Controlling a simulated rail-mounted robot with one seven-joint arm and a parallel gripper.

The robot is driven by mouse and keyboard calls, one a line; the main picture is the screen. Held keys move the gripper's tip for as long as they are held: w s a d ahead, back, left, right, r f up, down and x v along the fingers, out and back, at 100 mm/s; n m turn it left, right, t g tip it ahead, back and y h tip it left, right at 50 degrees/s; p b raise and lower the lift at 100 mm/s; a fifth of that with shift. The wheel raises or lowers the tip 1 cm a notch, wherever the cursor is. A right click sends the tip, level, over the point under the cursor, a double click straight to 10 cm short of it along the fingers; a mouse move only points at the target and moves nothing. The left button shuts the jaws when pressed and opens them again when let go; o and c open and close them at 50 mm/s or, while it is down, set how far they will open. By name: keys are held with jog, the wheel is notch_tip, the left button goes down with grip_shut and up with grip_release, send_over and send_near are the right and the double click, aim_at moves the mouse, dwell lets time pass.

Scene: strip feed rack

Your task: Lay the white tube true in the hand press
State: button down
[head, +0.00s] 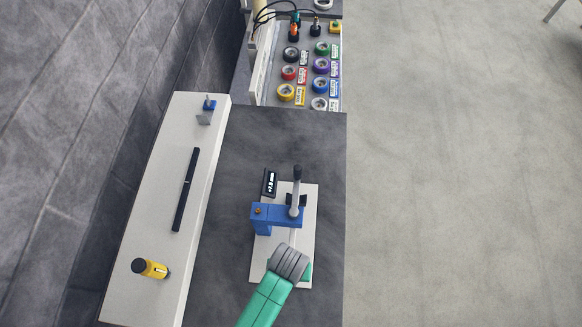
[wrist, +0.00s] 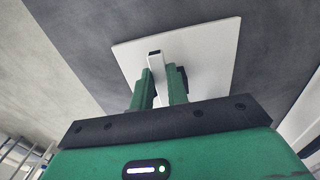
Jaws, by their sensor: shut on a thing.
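The hand press (head: 278,215) is blue with a grey lever, on a white base plate (head: 262,270); the plate also fills the upper wrist view (wrist: 215,45). In the head view a thin pale length, seemingly the tube (head: 292,237), shows between the blue press body and my grey wrist joint. My arm hides most of the gripper there. Whether the tube touches the press seat, or lies true in it, I cannot tell.
A small black display (head: 270,182) stands beside the press; its digits are too small to read surely. A white shelf (head: 150,200) at left holds a black bar (head: 186,190), a yellow cylinder (head: 152,268) and a small blue-and-grey piece (head: 208,106). Coloured rolls (head: 290,73) stand at the back.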

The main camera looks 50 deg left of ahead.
jog(key=shift+f, duration=0.3)
jog(key=c, duration=1.3)
grip_release()
notch_tip(320, 180, up, 8)
jog(key=shift+f, duration=0.1)
